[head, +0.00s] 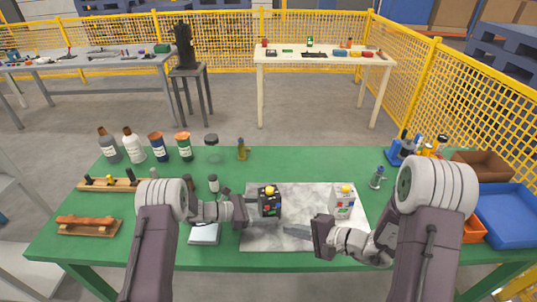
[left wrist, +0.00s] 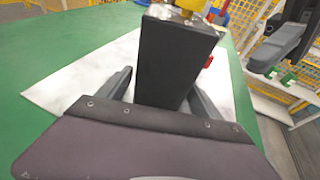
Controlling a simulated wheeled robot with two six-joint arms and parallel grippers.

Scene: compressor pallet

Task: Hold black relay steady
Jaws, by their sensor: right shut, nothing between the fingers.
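The black relay (head: 269,207), a dark box with a yellow top and a red part on its side, stands upright on the pale marbled plate (head: 285,240). My left gripper (head: 252,210) is at its left side. In the left wrist view the black relay (left wrist: 170,65) stands between the two fingers of my left gripper (left wrist: 160,92). A gap shows on its left side, and the right finger is close to it or touching. My right gripper (head: 298,232) is shut and empty, low over the plate, right of the black relay; its grey fingers point left.
A white box with a yellow top (head: 342,205) stands on the plate near my right gripper. A light grey block (head: 204,234) lies left of the plate. Several bottles stand along the back left. A blue bin (head: 507,213) is at the right edge.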

